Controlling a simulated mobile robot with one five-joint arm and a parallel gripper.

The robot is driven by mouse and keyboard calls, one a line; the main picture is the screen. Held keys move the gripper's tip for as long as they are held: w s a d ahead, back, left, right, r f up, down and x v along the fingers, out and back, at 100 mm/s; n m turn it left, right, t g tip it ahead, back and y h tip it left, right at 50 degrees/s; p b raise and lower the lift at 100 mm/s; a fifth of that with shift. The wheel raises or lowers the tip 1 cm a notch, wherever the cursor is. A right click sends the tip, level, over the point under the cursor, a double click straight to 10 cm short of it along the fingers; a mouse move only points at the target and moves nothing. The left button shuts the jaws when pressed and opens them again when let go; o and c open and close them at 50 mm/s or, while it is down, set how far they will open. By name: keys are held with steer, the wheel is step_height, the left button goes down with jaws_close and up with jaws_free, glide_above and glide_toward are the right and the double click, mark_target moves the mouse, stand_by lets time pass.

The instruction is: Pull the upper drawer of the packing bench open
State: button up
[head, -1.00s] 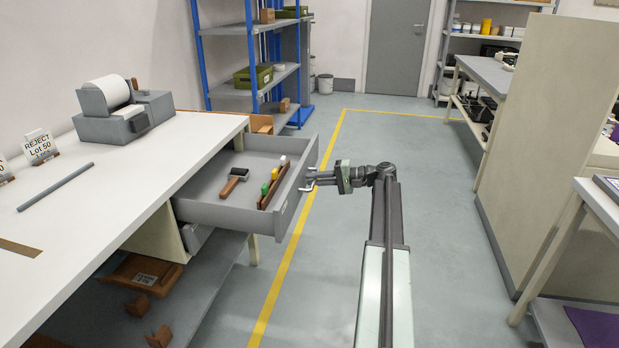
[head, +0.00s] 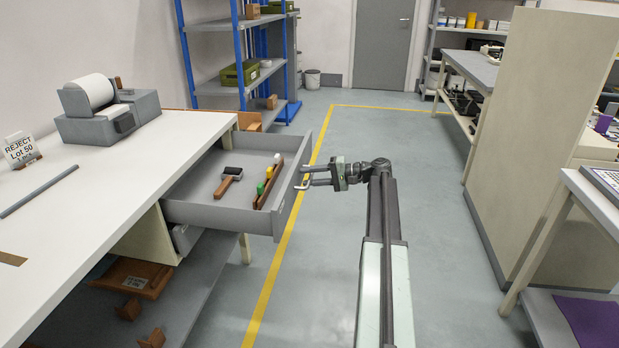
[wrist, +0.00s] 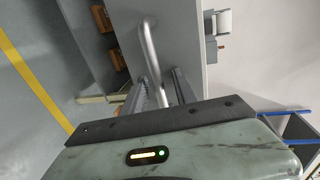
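The upper drawer (head: 212,211) of the packing bench (head: 95,190) stands pulled well out, its grey front (head: 291,190) facing right. A bar handle on that front shows in the wrist view (wrist: 150,45). My gripper (head: 308,176) is at the drawer front, in line with the handle. In the wrist view my two fingers (wrist: 160,92) are apart, with the handle's bar running between them. A gap seems to show beside the bar, so I look open around it. The fingertips' exact contact is hidden.
A brush-like tool (head: 228,182) and a brown rack (head: 268,187) with coloured pieces lie in the drawer. A roll dispenser (head: 105,110) stands on the bench. Blue-framed shelving (head: 222,22) is behind. A tall beige panel (head: 540,130) stands right; the floor between is clear.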

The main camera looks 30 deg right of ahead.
steer(key=p+v, duration=0.1)
steer(key=v, duration=0.7)
steer(key=shift+a, duration=0.1)
